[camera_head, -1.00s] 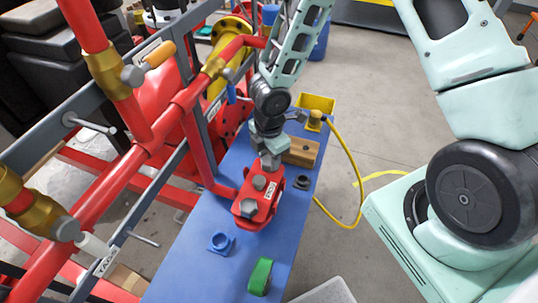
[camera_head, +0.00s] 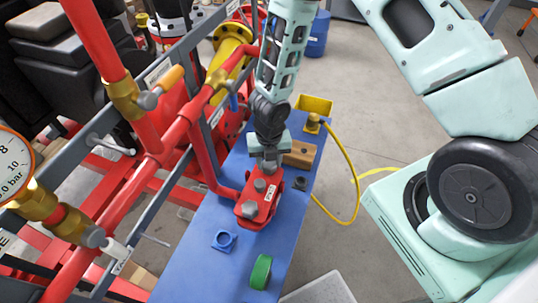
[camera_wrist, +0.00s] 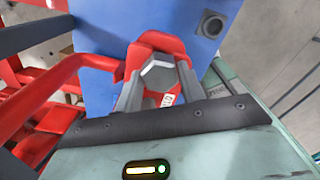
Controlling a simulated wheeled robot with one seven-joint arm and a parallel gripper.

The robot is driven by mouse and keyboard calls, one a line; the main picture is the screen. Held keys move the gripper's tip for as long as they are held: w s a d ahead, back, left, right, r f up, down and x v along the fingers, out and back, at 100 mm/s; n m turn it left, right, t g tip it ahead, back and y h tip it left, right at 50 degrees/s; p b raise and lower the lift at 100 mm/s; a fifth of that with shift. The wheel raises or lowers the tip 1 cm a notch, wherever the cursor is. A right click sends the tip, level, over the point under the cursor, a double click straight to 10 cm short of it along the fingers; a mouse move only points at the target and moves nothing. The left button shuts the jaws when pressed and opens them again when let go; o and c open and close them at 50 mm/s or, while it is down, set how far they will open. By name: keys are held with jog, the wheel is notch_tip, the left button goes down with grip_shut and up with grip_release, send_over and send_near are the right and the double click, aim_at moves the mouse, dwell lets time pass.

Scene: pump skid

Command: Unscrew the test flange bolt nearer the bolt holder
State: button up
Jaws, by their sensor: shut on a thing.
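The red test flange (camera_head: 262,207) stands on the blue bench, with a small white label on its side. Two grey hex bolt heads show on its top in the head view, a nearer one (camera_head: 248,209) and a middle one (camera_head: 260,186). My gripper (camera_head: 269,168) is over the flange's far end, pointing down. In the wrist view a grey hex bolt head (camera_wrist: 157,72) sits between my two fingers, which are shut on it from both sides. Its shank is hidden, so I cannot tell how far it is out. Which fixture is the bolt holder is unclear.
Red pipes (camera_head: 150,165) crowd the left side. A yellow hose (camera_head: 350,160) loops off the right edge.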

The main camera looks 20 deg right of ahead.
jog(key=n, duration=0.2)
jog(key=shift+n, duration=0.3)
jog(key=o, duration=1.1)
jog(key=shift+p, duration=0.3)
notch_tip(320, 180, up, 17)
jog(key=p, duration=0.2)
jog(key=shift+r+p, duration=0.2)
jog(key=shift+p, duration=0.15)
